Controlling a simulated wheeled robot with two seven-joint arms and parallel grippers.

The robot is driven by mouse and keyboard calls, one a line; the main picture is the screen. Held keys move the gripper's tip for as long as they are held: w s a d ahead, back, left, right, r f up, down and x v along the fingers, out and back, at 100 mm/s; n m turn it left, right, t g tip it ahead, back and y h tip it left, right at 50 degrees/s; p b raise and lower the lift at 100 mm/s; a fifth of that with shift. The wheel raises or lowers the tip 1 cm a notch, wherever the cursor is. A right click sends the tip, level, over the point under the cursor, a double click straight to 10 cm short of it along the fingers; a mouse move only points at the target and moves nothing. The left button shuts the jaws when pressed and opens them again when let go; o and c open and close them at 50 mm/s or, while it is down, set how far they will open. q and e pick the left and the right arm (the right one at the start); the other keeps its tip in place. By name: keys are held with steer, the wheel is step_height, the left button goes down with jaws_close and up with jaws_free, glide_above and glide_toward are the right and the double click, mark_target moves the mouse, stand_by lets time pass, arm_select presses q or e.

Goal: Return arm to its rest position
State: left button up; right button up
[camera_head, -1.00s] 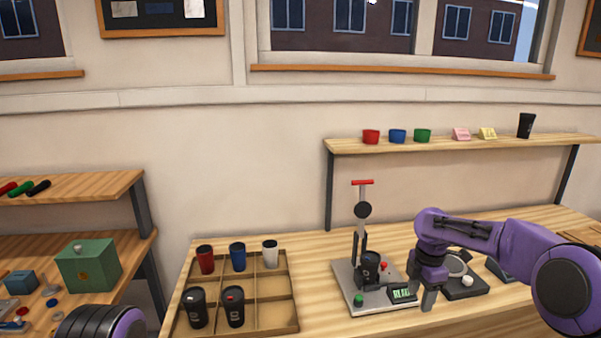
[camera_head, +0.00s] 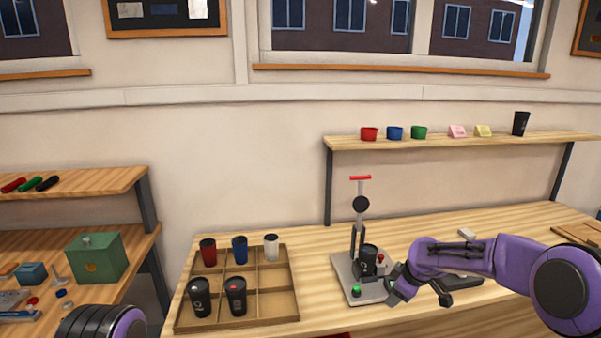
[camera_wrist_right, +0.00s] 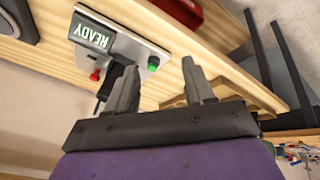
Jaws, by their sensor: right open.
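My right gripper (camera_head: 420,291) is open and empty, just right of the laser marker (camera_head: 343,268), at its front corner. In the right wrist view its two fingers (camera_wrist_right: 162,88) are spread apart with nothing between them. The marker has a grey base, an upright post and a red top handle (camera_head: 360,178). A dark cup (camera_head: 369,257) stands at the marker.
A wooden divided tray (camera_head: 268,308) left of the marker holds several cups in red, blue, white and black. A shelf (camera_head: 450,141) above the table carries small coloured cups, cards and a black cup. A side bench with a green box (camera_head: 97,258) stands at left.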

steer(key=s+f+m+t+h+b, duration=0.1)
steer(key=s+f+m, duration=0.5)
steer(key=f, duration=0.3)
steer(key=s+f+m+t+h+b, duration=0.1)
steer(key=s+f+m, duration=0.5)
steer(key=f, duration=0.3)
steer(key=s+d+f+m+g+h+b, duration=0.1)
steer(key=s+f, duration=0.2)
steer(key=s, duration=0.8)
steer(key=s+d+f+m+g+h+b, duration=0.1)
steer(key=s+f+m, duration=0.1)
steer(key=s, duration=0.9)
steer(key=s+d+f+m+g+h+b, duration=0.1)
steer(key=s+f, duration=0.3)
steer(key=s, duration=0.8)
steer(key=shift+d+f+m+g, duration=0.3)
steer(key=shift+d+m, duration=0.3)
